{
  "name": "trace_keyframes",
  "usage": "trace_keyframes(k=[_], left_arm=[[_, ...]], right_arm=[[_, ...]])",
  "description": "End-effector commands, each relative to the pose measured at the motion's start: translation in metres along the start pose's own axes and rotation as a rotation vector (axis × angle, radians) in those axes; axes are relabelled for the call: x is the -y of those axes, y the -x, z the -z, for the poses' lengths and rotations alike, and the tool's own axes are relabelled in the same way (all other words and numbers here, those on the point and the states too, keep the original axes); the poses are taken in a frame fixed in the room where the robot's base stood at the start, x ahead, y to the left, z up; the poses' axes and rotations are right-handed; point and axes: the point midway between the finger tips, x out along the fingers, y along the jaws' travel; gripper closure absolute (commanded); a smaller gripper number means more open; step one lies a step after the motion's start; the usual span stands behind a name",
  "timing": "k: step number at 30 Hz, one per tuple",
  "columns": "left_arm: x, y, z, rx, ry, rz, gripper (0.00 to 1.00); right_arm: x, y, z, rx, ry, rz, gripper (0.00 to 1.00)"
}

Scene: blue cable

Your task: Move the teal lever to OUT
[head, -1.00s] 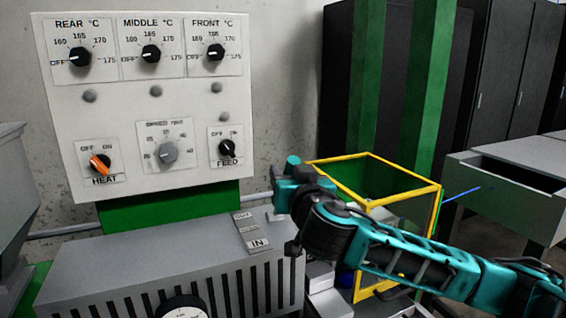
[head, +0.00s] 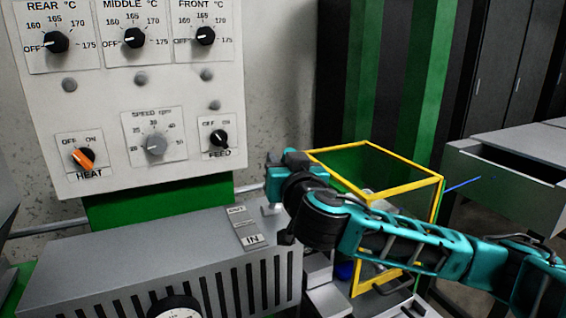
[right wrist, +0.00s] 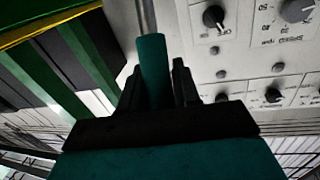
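The teal lever (right wrist: 153,62) has a teal cylindrical grip on a grey metal rod. In the right wrist view the grip lies between the two black fingers of my right gripper (right wrist: 156,85), which are close against its sides. In the head view my right gripper (head: 276,182) is at the lever beside the label plate on the machine top and hides most of the lever. A short metal piece shows just below the gripper. The plate has an OUT label (head: 237,210) at its far end and an IN label (head: 252,239) at its near end. My left gripper is not in view.
A white control panel (head: 110,100) with several knobs stands behind the grey slatted machine (head: 120,255). A yellow-edged frame (head: 400,190) stands right of the lever, behind my right arm. A grey desk with an open drawer (head: 515,170) is at the right.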

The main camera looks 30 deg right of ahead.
Motion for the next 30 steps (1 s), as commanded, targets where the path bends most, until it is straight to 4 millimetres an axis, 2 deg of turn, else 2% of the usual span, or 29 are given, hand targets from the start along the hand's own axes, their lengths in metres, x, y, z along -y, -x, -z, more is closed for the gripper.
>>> trace_keyframes(k=[1,9,22,30], left_arm=[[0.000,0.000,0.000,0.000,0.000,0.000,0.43],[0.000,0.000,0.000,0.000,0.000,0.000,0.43],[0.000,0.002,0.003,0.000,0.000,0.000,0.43],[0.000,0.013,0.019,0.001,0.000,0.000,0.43]], right_arm=[[0.000,0.000,0.000,0.000,0.000,-0.001,0.76],[0.000,0.000,0.000,0.000,0.000,-0.001,1.00],[0.000,-0.002,0.002,0.011,0.000,-0.003,1.00],[0.003,-0.014,0.009,0.102,0.008,-0.012,1.00]])
